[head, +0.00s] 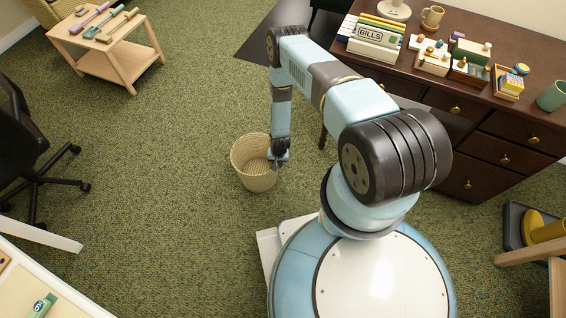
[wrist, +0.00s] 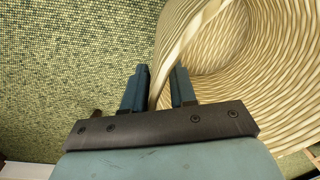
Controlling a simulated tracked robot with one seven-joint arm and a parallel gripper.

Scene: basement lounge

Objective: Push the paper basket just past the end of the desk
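The paper basket (head: 250,170) is a round, cream, woven open basket. It stands on the green carpet left of the desk (head: 460,75), near the desk's left end. My gripper (head: 279,155) points down at the basket's right rim in the head view. In the wrist view the gripper (wrist: 160,88) has the basket wall between its two blue fingers, one outside and one inside.
Carpet (head: 150,160) is clear left of the basket. A black office chair (head: 40,150) stands at far left, a small wooden table (head: 105,50) with tools at the upper left. A dark flat patch (head: 290,40) lies beyond the basket. Several items stand on the desk.

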